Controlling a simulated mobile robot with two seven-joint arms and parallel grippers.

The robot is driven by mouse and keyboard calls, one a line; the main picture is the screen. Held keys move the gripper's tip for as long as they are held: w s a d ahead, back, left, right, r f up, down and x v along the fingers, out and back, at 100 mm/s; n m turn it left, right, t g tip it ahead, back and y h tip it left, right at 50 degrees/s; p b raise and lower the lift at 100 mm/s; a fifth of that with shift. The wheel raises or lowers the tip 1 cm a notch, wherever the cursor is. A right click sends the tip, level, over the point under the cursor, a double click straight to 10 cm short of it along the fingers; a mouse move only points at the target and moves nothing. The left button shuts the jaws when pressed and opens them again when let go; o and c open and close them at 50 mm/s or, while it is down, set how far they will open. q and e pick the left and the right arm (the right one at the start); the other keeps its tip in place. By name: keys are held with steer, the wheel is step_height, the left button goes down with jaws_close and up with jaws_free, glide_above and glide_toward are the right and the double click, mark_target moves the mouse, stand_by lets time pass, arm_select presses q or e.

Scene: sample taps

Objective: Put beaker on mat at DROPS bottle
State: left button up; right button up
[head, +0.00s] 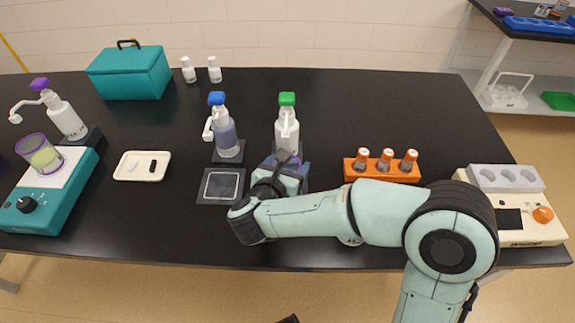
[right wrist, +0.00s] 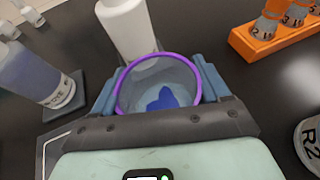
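A clear beaker with a purple rim (right wrist: 158,62) and a blue patch inside is between the fingers of my right gripper (right wrist: 160,90), which touch it on both sides. In the head view the right gripper (head: 279,178) is in front of the white green-capped bottle (head: 287,128) and hides most of the beaker. A blue-capped bottle (head: 224,132) stands to its left, with a dark mat with a white square outline (head: 222,186) in front. I cannot read DROPS on any bottle. Only a dark tip, perhaps my left gripper (head: 288,319), shows at the bottom edge.
An orange rack with several vials (head: 382,171) and a cream device (head: 515,222) are at the right. A jar marked R2 (right wrist: 311,145) is close to the right gripper. A white tray (head: 142,166) and a teal device with another beaker (head: 42,153) are left.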

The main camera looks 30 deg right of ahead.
steer(key=o, duration=0.3)
steer(key=shift+s+a+r, duration=0.15)
steer(key=shift+a+r, duration=0.1)
steer(key=shift+r, duration=0.05)
steer(key=v, duration=1.1)
steer(key=shift+a, duration=0.2)
steer(key=shift+s, duration=0.1)
